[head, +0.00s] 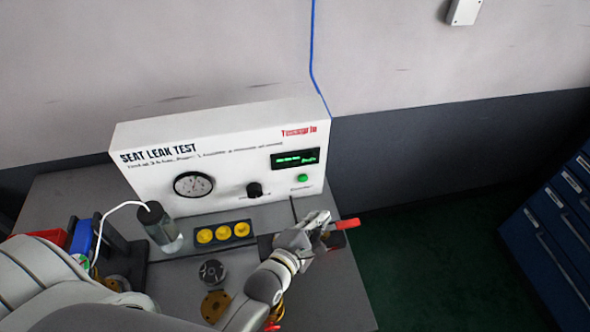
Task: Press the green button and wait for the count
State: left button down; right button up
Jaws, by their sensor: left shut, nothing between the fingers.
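The green button (302,178) sits at the lower right of the white seat leak test panel (222,168), under a small dark display (295,158) with green characters too small to read. My left gripper (325,222) is shut and empty. In the picture it is below and slightly right of the button, apart from it, over the bench's right side. The button's face is fully visible; I cannot tell whether it is pressed in. My right gripper is not in view.
A red handle (347,223) shows just beside my left gripper. A round gauge (193,184) and black knob (255,190) are on the panel. A liquid-filled jar (160,228) and yellow discs (205,236) in a tray stand before it. Blue cabinet (555,225) at right.

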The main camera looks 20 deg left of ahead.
aim_at(303, 178)
pick_arm(q)
jog(key=shift+w+a, duration=0.2)
jog(key=shift+w, duration=0.15)
jog(key=w+a+b, duration=0.2)
jog(key=w+a, duration=0.2)
jog(key=w, duration=0.2)
jog(key=shift+w+a, duration=0.25)
jog(key=shift+w, duration=0.05)
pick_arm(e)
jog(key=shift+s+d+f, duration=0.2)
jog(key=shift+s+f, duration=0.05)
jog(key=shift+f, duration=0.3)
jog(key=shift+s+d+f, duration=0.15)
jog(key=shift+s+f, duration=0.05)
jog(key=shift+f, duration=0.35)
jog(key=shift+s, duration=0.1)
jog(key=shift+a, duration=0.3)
pick_arm(q)
jog(key=shift+w+a, duration=0.1)
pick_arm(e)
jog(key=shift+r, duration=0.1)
